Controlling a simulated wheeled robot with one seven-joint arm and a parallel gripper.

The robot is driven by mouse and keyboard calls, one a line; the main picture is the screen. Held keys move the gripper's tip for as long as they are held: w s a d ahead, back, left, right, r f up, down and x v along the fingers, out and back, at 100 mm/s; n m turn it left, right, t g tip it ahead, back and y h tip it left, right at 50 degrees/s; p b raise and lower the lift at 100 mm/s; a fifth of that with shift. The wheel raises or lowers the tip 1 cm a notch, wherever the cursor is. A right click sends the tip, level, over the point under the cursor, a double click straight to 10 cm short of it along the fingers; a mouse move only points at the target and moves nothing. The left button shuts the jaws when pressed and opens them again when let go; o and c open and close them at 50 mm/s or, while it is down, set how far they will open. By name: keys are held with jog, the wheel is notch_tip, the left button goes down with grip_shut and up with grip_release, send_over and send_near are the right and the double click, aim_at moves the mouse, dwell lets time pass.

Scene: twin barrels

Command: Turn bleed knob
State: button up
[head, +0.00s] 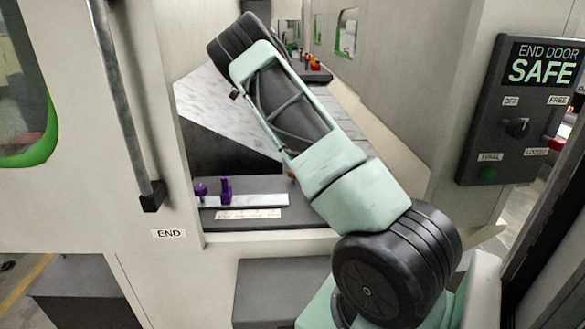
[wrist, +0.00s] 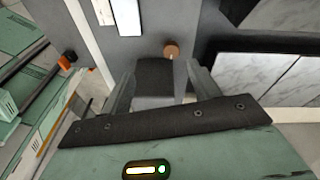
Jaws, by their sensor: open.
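In the wrist view a small round brown-orange knob (wrist: 171,50) stands out from a grey panel, just beyond my gripper (wrist: 160,84). It may be the bleed knob; no readable label confirms this. My gripper's two fingers are apart, with a dark block-like shape showing between them. The knob lies past the fingertips, slightly right of the middle of the gap, and no contact is visible. In the head view my arm reaches through the opening, and my gripper cannot be made out there.
A wall panel (head: 520,112) reading "END DOOR SAFE" carries a black selector (head: 517,127) and a green button (head: 488,174). A purple lever (head: 225,189) stands on a ledge behind the opening's lower edge. A dark vertical bar (head: 125,100) is at left.

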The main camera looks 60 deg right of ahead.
jog(key=s+d+f+m+p, duration=0.1)
jog(key=d+f, duration=0.1)
jog(key=f, duration=0.3)
jog(key=s+d+f+m+g+p, duration=0.1)
jog(key=s+d+f+p, duration=0.1)
jog(key=f, duration=0.4)
jog(key=s+d+f+m+g+p, duration=0.1)
jog(key=d+f+m+p, duration=0.1)
jog(key=f, duration=0.4)
jog(key=shift+s+d+h, duration=0.2)
jog(key=shift+h, duration=0.2)
jog(key=c, duration=1)
